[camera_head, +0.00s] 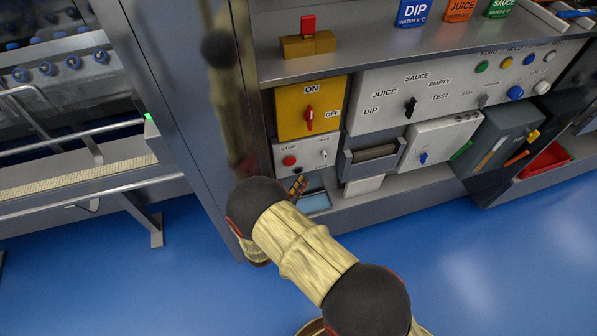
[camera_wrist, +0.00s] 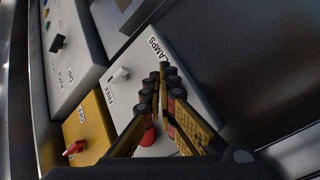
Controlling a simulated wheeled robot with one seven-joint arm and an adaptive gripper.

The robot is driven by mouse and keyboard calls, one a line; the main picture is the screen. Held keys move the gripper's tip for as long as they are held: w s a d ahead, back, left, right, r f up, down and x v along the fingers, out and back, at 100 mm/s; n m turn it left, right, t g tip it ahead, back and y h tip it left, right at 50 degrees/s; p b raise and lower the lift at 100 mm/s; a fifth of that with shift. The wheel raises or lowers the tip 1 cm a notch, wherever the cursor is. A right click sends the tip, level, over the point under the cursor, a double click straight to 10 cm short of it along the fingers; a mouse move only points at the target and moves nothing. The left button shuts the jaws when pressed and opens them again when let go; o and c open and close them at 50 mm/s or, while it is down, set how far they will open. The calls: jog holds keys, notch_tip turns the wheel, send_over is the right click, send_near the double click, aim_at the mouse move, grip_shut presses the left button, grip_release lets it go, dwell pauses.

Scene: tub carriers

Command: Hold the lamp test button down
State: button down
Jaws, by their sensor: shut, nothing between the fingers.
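The small light-grey panel (camera_head: 309,153) carries a red STOP button (camera_head: 289,160) and a small lever marked FREE (camera_head: 323,154). In the wrist view this panel (camera_wrist: 185,75) shows the word LAMPS by its edge, the pale lever (camera_wrist: 121,74) and the red button (camera_wrist: 147,137). The lamp test button is not clearly seen; my fingers cover the panel beside the LAMPS label. My gripper (camera_wrist: 163,75) is shut and empty, its tips close over the panel. I cannot tell whether they touch it. In the head view my gripper (camera_head: 299,183) is at the panel's lower edge, partly behind my arm.
A yellow box with a red ON/OFF switch (camera_head: 309,118) is above the panel. A wide selector panel (camera_head: 428,91) is to the right, with a drawer (camera_head: 375,154) below it. A steel post (camera_head: 190,100) stands close on the left. Blue floor (camera_head: 480,260) is open in front.

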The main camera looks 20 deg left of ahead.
jog(key=shift+w+a+b, duration=0.25)
jog(key=shift+w+b, duration=0.1)
jog(key=shift+w+a+r+b, duration=0.1)
jog(key=shift+w+a+b, duration=0.2)
jog(key=shift+w, duration=0.1)
dwell(2.2)
jog(key=shift+s+d, duration=0.5)
jog(key=shift+s, duration=0.25)
jog(key=shift+s+d, duration=0.1)
jog(key=s, duration=0.1)
jog(key=s+d, duration=0.2)
jog(key=s, duration=0.1)
jog(key=shift+d, duration=0.25)
dwell(0.3)
dwell(0.4)
